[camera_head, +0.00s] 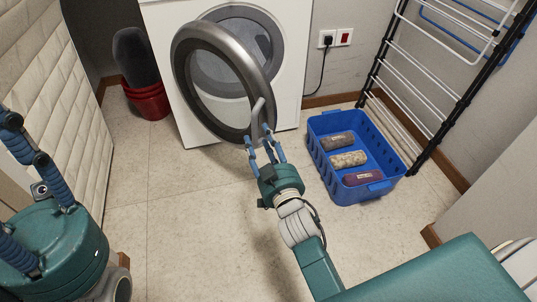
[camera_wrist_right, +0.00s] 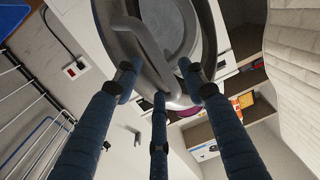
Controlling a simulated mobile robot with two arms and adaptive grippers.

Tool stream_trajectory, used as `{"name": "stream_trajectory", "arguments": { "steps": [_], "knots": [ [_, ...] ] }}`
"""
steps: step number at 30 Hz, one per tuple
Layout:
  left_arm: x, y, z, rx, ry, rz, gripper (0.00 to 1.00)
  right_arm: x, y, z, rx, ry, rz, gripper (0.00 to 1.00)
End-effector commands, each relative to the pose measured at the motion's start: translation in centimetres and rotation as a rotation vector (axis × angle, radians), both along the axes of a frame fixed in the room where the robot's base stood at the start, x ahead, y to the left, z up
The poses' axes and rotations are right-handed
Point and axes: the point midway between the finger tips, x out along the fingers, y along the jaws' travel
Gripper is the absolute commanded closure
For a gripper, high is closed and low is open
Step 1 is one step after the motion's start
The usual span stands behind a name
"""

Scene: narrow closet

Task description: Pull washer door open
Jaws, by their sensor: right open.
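The white washer (camera_head: 290,60) stands against the back wall. Its round, grey-rimmed door (camera_head: 188,85) stands ajar, swung out from the drum opening. A curved bar handle (camera_head: 258,108) is on the door's lower right rim; the handle also shows in the right wrist view (camera_wrist_right: 150,55). My right gripper (camera_head: 262,140) is at the handle's lower end. Its three blue fingers are spread around the handle in the right wrist view (camera_wrist_right: 160,85); contact is unclear. My left gripper (camera_head: 40,175) is at the left edge, partly cut off and away from the washer.
A blue basket (camera_head: 338,190) with rolled towels sits on the floor to the right. A red bucket (camera_head: 150,102) is left of the washer. A padded cream panel (camera_head: 55,65) lines the left. The floor before the washer is clear.

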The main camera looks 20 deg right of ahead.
Motion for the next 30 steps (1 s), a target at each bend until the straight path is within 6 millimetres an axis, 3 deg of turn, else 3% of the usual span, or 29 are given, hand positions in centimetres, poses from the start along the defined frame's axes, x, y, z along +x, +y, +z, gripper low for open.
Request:
{"name": "stream_trajectory", "arguments": {
  "steps": [3,9,15,22,28,30],
  "knots": [
    [0.0,0.0,0.0,0.000,0.001,0.000,0.60,-2.8,0.0,-0.1,0.002,0.004,-0.002,0.59],
    [0.0,0.0,0.0,0.000,0.001,0.000,0.60,-6.1,0.0,-0.1,0.001,0.003,-0.003,0.59],
    [0.0,0.0,0.0,0.001,0.002,0.000,0.60,-7.3,0.0,0.0,-0.001,0.001,-0.003,0.59],
    [0.0,0.0,0.0,0.001,0.002,0.000,0.60,-7.3,0.0,0.0,-0.001,0.001,-0.003,0.59],
    [0.1,0.0,0.0,0.002,0.008,0.000,0.60,-7.2,0.0,0.1,0.004,0.000,0.000,0.97],
    [1.1,-0.3,0.2,0.015,0.050,0.004,0.60,-6.9,0.2,0.6,0.037,-0.006,0.016,1.00]
  ]
}}
